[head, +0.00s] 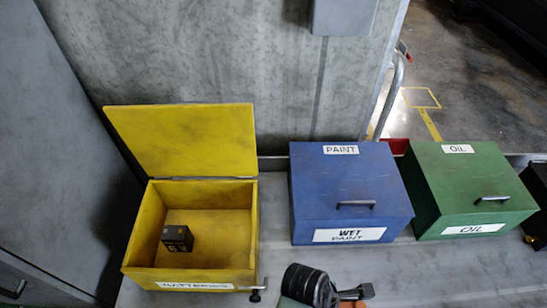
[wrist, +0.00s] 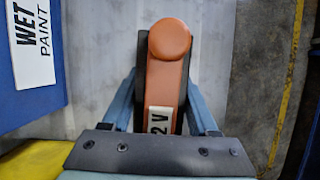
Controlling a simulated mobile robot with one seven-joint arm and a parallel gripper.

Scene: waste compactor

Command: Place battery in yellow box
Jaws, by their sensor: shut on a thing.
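The yellow box (head: 138,244) labelled BATTERIES stands at the left in the head view with its lid (head: 182,138) raised. A small dark block (head: 177,238) with light marks lies inside on its floor. In the wrist view my gripper (wrist: 165,90) is shut on an orange battery (wrist: 168,75) with a white label reading "2 V". In the head view the gripper is at the bottom edge, right of the yellow box and in front of the blue box. An orange bit of the battery (head: 366,291) shows there; the rest is hidden or cut off.
A closed blue box (head: 320,205) labelled WET PAINT stands right of the yellow box. A closed green box (head: 465,180) labelled OIL is beyond it, and a dark box (head: 537,190) is at the right edge. A grey wall (head: 220,60) rises behind.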

